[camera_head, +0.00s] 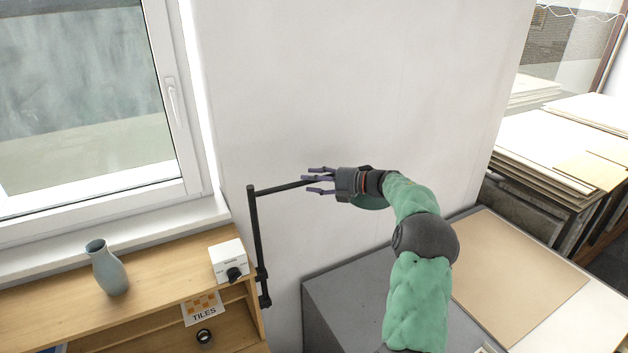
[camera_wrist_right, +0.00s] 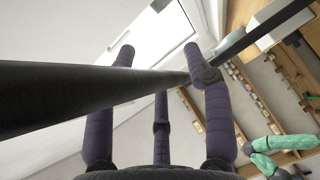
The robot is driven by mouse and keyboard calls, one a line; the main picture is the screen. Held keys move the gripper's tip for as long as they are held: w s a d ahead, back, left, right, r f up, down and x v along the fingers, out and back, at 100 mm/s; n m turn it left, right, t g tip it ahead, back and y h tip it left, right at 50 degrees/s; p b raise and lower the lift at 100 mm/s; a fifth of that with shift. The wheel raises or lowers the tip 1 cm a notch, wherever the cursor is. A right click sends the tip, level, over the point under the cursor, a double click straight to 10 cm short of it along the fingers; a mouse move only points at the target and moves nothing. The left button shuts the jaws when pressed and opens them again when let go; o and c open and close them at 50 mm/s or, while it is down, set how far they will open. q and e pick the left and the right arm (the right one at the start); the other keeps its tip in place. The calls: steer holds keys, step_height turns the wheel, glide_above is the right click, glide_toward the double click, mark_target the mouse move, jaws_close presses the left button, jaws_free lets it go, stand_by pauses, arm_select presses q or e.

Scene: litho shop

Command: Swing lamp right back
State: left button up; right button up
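The lamp (camera_head: 257,225) is a thin black swing arm at the right end of the wooden shelf unit. Its upright rises from the shelf edge, and its horizontal bar (camera_head: 280,189) reaches right along the wall. No lamp head can be made out. My right gripper (camera_head: 316,180) is at the bar's far end, its purple fingers apart. In the right wrist view the dark bar (camera_wrist_right: 75,92) crosses close in front of the spread fingers; I cannot tell whether they touch it. My left gripper is not in view.
A blue-grey vase (camera_head: 109,270) and a white box with a black knob (camera_head: 228,260) stand on the wooden shelf top. A window (camera_head: 85,95) is at left. A grey cabinet (camera_head: 345,295) stands below my right arm. Board stacks (camera_head: 545,150) are at right.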

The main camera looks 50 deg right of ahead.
steer(key=shift+s+r, duration=0.1)
steer(key=shift+s, duration=0.05)
steer(key=v, duration=1.1)
steer(key=shift+s+d, duration=0.2)
steer(key=shift+s, duration=0.15)
